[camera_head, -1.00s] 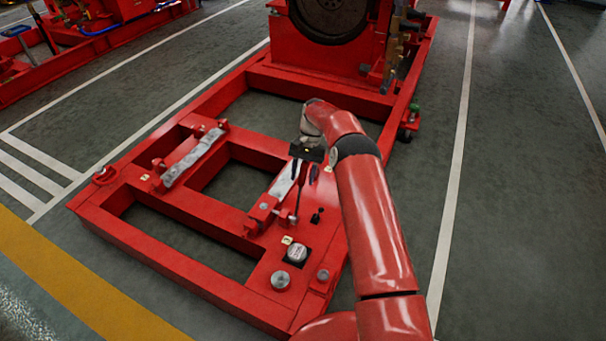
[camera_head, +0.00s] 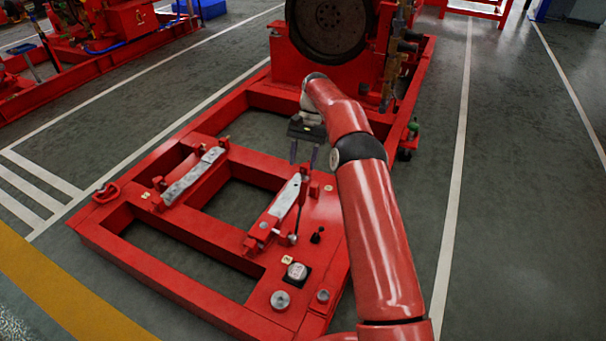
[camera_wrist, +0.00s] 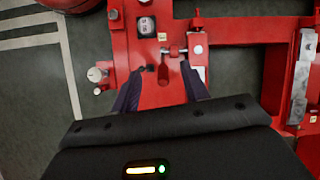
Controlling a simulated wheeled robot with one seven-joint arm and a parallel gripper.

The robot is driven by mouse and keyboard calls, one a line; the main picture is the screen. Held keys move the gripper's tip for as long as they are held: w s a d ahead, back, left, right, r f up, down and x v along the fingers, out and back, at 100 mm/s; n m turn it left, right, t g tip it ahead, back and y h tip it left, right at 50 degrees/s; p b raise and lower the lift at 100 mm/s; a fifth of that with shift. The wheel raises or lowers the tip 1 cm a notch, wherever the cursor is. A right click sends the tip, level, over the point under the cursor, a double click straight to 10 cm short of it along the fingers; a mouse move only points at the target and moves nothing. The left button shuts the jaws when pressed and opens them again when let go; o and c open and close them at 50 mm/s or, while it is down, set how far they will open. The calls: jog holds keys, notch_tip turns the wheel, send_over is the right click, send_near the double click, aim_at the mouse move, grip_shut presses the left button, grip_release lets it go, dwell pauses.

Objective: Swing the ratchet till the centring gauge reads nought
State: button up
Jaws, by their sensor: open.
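The ratchet (camera_head: 299,212) is a slim lever with a silver crossbar at its foot, standing on the red frame beside a pale metal pad. In the wrist view its red handle (camera_wrist: 163,75) shows between my fingers in the picture, with no visible contact. The gauge (camera_head: 297,271) is a small round dial in a dark square mount, nearer the frame's front; it also shows in the wrist view (camera_wrist: 146,26). Its reading is too small to tell. My gripper (camera_head: 303,155) is open and empty, above and beyond the ratchet, fingers pointing down.
A small black lever (camera_head: 317,235) stands right of the ratchet. Round silver caps (camera_head: 280,299) sit near the gauge. A second pale pad (camera_head: 194,176) lies on the left rail. The engine flywheel (camera_head: 331,20) stands behind. Grey floor is clear on the right.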

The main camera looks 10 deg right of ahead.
notch_tip(320, 180, up, 5)
send_over(303, 194)
jog(key=w, duration=0.1)
jog(key=shift+p, duration=0.35)
dwell(1.5)
jog(key=f+t, duration=0.1)
jog(key=f, duration=0.3)
jog(key=f+t+h+b, duration=0.1)
jog(key=f+t, duration=0.1)
jog(key=f, duration=0.2)
jog(key=f+t+h, duration=0.1)
jog(key=f, duration=0.3)
jog(key=shift+w+d+b, duration=0.2)
jog(key=shift+b, duration=0.1)
jog(key=shift+s+d+f+t, duration=0.1)
jog(key=shift+f+t, duration=0.3)
jog(key=shift+f, duration=0.05)
notch_tip(303, 194, down, 8)
jog(key=shift+r, duration=0.2)
jog(key=shift+c, duration=0.5)
grip_shut()
